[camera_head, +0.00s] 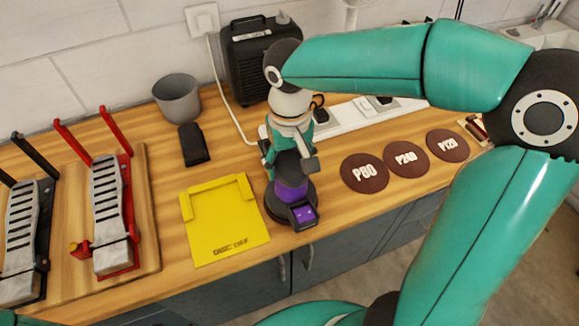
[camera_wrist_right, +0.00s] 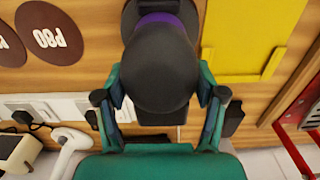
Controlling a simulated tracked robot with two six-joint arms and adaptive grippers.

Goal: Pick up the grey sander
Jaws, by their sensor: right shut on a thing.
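The grey sander (camera_head: 276,208) is dark grey with a purple band and a small purple-topped box at its front. It is upright at the front of the wooden bench, just right of the yellow plate; I cannot tell whether its base touches the wood. My right gripper (camera_head: 288,158) comes down on it from above and is shut on its upper body. In the right wrist view, the sander's rounded dark top (camera_wrist_right: 160,68) sits between the two teal fingers and hides part of its base. My left gripper is not in view.
The yellow plate (camera_head: 226,222) lies left of the sander. Brown discs P80 (camera_head: 364,180), P240 (camera_head: 406,165) and P120 (camera_head: 447,152) lie to the right. A white power strip (camera_head: 350,117), black machine (camera_head: 262,65), grey cup (camera_head: 177,98) and red-framed clamp (camera_head: 108,215) stand around.

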